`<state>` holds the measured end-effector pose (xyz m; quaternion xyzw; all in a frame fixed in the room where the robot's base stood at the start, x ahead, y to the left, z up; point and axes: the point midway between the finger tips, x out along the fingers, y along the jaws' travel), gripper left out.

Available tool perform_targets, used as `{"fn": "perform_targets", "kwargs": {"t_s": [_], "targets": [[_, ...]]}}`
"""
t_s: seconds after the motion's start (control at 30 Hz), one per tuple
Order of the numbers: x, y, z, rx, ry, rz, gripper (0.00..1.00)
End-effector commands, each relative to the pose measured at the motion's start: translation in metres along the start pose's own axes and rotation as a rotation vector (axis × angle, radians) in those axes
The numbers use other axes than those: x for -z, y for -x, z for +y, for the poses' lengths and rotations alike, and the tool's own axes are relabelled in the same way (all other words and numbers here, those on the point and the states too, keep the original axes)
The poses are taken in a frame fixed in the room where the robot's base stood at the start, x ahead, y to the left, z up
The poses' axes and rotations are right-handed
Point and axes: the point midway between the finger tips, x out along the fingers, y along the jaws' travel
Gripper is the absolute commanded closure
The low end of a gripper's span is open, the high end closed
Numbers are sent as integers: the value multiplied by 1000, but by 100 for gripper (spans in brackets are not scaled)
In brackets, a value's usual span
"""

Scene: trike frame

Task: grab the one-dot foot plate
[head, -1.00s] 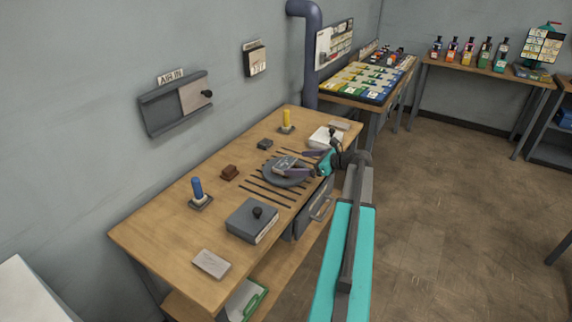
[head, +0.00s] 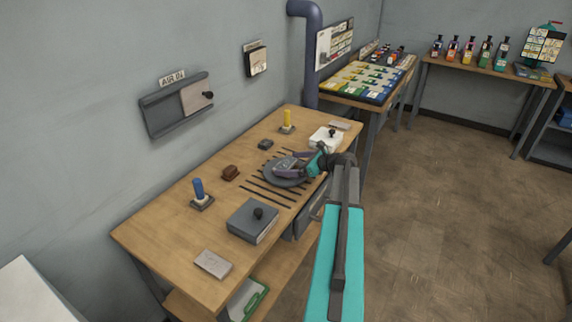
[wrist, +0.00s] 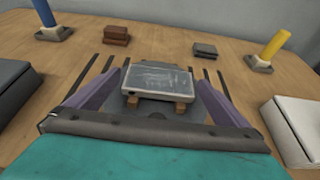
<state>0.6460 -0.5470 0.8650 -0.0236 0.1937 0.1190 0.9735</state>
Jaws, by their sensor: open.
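A grey foot plate (wrist: 158,80) lies between my gripper's fingers in the wrist view, resting on small brown blocks above a round dark turntable (head: 270,175). One small dark dot shows on its near edge. In the head view the plate (head: 285,163) is small and partly covered by the gripper. My gripper (wrist: 158,72) is open, with a purple finger on each side of the plate and a gap to each. In the head view the gripper (head: 296,162) is low over the turntable, reaching from the right.
A dark box with a knob (head: 253,221), a blue post (head: 198,188), a brown block (head: 230,173), a yellow post (head: 287,119) and a white box (head: 325,139) stand around. Light plates lie at the near end (head: 213,264) and far end (head: 340,125) of the bench.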

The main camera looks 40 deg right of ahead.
Motion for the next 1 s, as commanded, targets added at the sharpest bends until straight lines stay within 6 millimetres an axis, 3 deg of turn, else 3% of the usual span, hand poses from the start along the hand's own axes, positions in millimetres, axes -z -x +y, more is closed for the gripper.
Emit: {"fn": "perform_targets", "kwargs": {"t_s": [0.57, 0.83, 1.0], "targets": [[0, -2, 0, 1, 0, 0, 0], [0, -1, 0, 1, 0, 0, 44], [0, -1, -1, 1, 0, -1, 45]]}}
